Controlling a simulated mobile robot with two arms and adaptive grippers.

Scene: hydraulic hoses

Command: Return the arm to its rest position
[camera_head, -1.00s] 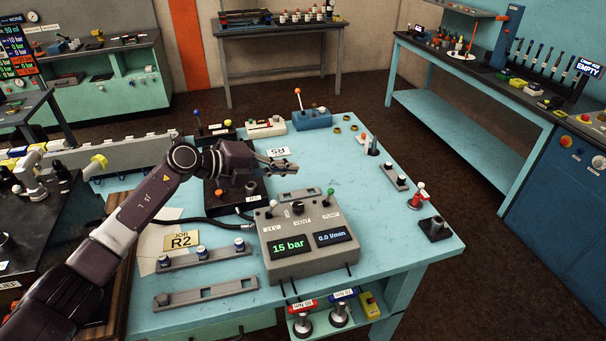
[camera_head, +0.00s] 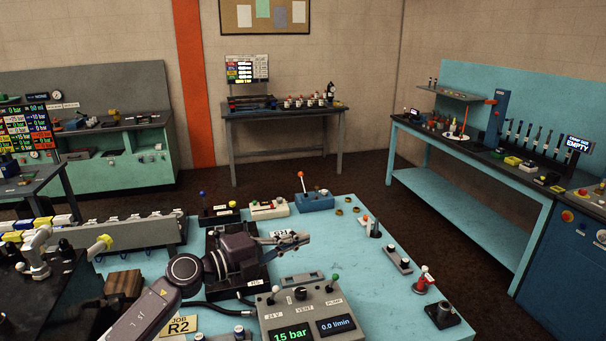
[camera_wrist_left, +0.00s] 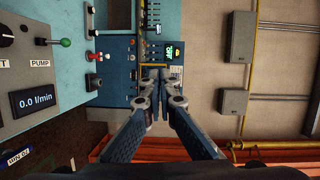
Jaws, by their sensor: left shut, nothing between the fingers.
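My left arm comes in from the lower left in the head view and reaches over the blue workbench (camera_head: 380,290). My left gripper (camera_head: 292,243) is shut and empty, held above the bench behind the grey pressure box (camera_head: 312,312) with its "15 bar" display. In the left wrist view the two fingers (camera_wrist_left: 157,78) meet at their tips with nothing between them. That view lies sideways, and the pressure box (camera_wrist_left: 32,85) shows at its left edge. My right gripper is not in view.
A black fixture (camera_head: 240,280) stands under the left gripper, partly hidden by it. Small valves and a blue lever box (camera_head: 314,203) stand along the bench's back edge. A cyan side bench (camera_head: 480,165) is at the right.

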